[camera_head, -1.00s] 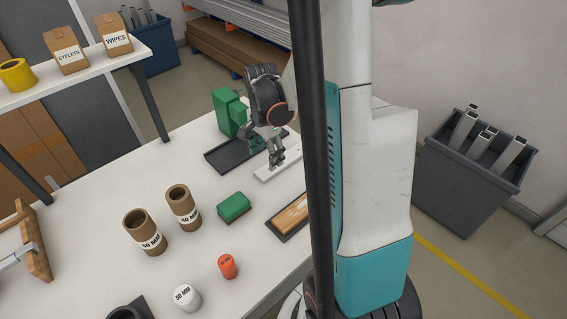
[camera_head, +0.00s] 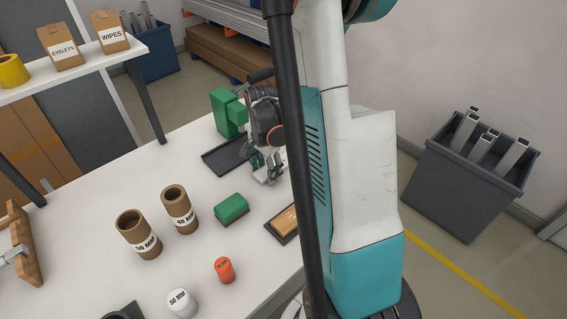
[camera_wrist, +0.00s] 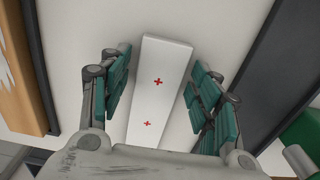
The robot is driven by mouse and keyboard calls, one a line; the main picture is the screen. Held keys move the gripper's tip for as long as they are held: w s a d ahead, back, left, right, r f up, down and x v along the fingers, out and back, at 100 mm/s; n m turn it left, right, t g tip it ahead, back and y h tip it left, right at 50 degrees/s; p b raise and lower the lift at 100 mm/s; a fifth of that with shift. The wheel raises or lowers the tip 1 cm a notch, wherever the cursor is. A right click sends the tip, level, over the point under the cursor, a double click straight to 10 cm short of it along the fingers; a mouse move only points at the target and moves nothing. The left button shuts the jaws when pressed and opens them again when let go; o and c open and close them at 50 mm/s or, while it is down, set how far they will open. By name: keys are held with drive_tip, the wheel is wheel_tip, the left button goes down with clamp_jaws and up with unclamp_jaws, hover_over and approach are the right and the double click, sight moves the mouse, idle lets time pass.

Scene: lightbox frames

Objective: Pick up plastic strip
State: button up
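The plastic strip looks like a long white flat bar (camera_wrist: 160,65) with two small red crosses, lying on the white table. In the wrist view it lies between the two green-padded fingers of my gripper (camera_wrist: 160,100), with a gap visible on each side. Its near end is hidden by the gripper body. In the head view my gripper (camera_head: 266,172) is low over the table, fingers pointing down, and mostly hides the strip. My gripper is open and holds nothing.
A dark tray (camera_head: 222,161) lies left of my gripper, with a green block-shaped object (camera_head: 228,112) behind it. A dark-framed brown piece (camera_head: 284,222) and a green box (camera_head: 231,209) lie nearer. Two brown tubes (camera_head: 138,233) stand further left.

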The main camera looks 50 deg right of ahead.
drive_tip(key=c, duration=0.7)
